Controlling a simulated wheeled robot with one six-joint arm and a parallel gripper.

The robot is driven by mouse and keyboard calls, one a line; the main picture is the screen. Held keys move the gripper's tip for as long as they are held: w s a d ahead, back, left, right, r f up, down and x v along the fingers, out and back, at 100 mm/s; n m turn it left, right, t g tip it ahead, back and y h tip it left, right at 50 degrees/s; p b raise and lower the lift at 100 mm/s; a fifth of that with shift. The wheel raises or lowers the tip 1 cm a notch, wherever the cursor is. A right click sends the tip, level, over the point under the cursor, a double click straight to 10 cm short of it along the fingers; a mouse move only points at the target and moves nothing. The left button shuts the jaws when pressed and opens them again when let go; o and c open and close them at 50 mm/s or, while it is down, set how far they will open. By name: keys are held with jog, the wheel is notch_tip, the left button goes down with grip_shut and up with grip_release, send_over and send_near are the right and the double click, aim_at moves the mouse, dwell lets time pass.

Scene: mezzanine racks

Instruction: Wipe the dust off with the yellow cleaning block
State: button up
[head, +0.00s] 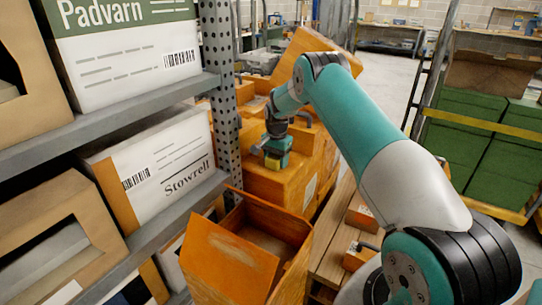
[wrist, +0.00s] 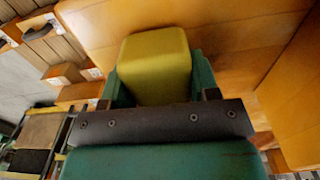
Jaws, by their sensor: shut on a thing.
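The yellow cleaning block (wrist: 156,62) is between the green fingers of my gripper (wrist: 155,88) in the wrist view. The block's far end points at an orange wooden surface; I cannot tell whether it touches. In the head view my gripper (head: 277,150) is low over an orange crate (head: 275,185) beside the rack post, with a bit of yellow block (head: 273,162) showing beneath it. The orange surface (wrist: 240,45) fills the upper part of the wrist view.
A grey rack with a perforated post (head: 220,85) and white cartons (head: 160,170) stands at the left. An open orange box (head: 232,255) lies in front of the crate. Green crates (head: 465,145) on a trolley stand at the right. Open floor (head: 385,85) lies behind my arm.

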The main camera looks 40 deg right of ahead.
jog(key=shift+s+d, duration=0.1)
jog(key=shift+s, duration=0.05)
jog(key=shift+r+p, duration=1.8)
jog(key=shift+r, duration=1.2)
jog(key=shift+r, duration=0.1)
jog(key=shift+r+p, duration=0.9)
jog(key=shift+r, duration=0.45)
